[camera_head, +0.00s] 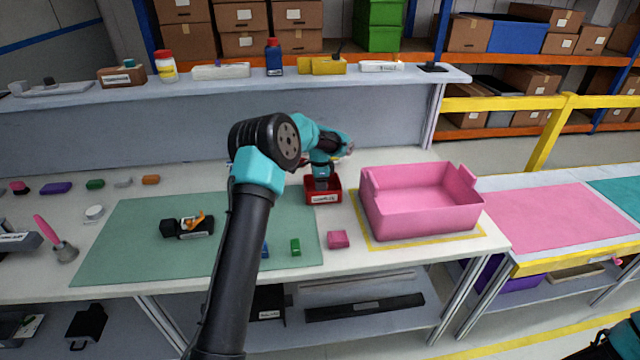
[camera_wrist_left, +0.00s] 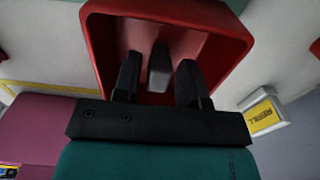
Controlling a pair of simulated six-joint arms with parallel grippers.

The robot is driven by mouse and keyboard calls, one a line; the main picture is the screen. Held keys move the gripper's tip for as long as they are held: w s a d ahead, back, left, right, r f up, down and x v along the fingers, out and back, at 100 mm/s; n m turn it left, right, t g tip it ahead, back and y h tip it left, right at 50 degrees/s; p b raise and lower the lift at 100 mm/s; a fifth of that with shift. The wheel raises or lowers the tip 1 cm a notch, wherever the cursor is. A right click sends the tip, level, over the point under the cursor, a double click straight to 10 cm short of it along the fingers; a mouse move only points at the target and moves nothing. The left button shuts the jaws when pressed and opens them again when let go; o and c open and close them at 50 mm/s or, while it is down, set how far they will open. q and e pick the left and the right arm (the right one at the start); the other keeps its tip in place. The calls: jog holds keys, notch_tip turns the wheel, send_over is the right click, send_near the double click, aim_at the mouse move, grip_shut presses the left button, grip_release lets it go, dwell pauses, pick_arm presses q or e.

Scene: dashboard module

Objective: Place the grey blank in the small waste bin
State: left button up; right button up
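The small red waste bin (camera_head: 323,198), with a white label on its front, stands on the bench left of the pink tote. My left gripper (camera_head: 321,180) points down into it. In the left wrist view the red bin (camera_wrist_left: 103,45) surrounds the fingertips of my left gripper (camera_wrist_left: 158,75). The grey blank (camera_wrist_left: 160,70) shows between the two fingers, with a visible gap on each side, so the gripper looks open around it. Whether the blank rests on the bin floor is hard to tell. The blank cannot be made out in the head view. My right gripper is out of view.
A pink tote (camera_head: 420,205) stands close on the bin's right. A pink block (camera_head: 338,239) and a green block (camera_head: 295,247) lie in front. A green mat (camera_head: 130,235) bears a black and orange part (camera_head: 187,226). A shelf (camera_head: 230,82) runs behind.

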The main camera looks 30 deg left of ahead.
pick_arm(q)
jog(key=shift+o, duration=0.7)
jog(key=shift+r, duration=0.2)
notch_tip(320, 180, up, 12)
dwell(0.4)
